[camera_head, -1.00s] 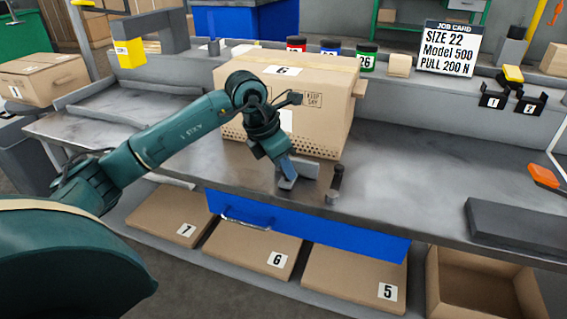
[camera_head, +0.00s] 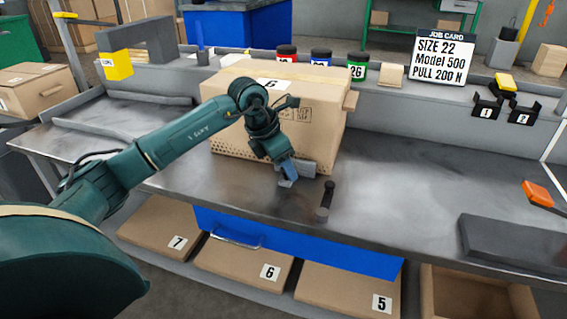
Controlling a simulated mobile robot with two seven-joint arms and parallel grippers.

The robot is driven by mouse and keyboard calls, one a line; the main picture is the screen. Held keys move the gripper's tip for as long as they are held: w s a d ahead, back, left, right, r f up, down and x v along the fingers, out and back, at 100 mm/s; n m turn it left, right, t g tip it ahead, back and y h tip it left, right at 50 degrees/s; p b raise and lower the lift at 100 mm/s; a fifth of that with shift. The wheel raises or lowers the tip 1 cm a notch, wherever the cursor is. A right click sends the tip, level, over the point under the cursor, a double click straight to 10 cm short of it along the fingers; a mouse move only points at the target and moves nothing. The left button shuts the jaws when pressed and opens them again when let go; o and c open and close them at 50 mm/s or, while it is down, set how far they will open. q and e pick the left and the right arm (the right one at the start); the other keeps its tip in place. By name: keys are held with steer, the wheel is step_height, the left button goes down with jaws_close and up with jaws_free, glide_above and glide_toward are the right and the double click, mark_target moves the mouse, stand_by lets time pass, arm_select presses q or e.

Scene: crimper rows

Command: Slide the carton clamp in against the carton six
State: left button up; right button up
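The large brown carton six (camera_head: 320,113) stands on the steel bench, its perforated lower front facing me. The carton clamp (camera_head: 306,168) is a small grey metal plate low at the carton's front. It looks very close to the carton's lower edge; contact is not clear. My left gripper (camera_head: 289,175), with blue fingertips, points down at the clamp plate and overlaps it. Whether the fingers grip it or only press on it cannot be made out. A short post with a dark handle (camera_head: 327,196) stands just right of the clamp. My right gripper is not in view.
My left arm crosses in front of the carton's left part. A dark flat block (camera_head: 515,243) lies at the bench's right, near an orange-handled tool (camera_head: 538,193). The bench (camera_head: 420,190) between post and block is clear. Numbered flat cartons (camera_head: 245,264) lie below.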

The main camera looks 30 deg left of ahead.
arm_select(q)
steer(key=shift+s+r, duration=0.1)
steer(key=shift+r, duration=0.15)
steer(key=p+v, duration=0.3)
steer(key=v, duration=0.9)
steer(key=shift+r+p, duration=0.35)
steer(key=shift+p, duration=0.05)
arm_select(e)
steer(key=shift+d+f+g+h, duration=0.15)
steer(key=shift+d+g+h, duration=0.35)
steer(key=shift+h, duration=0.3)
arm_select(q)
steer(key=shift+a, duration=0.1)
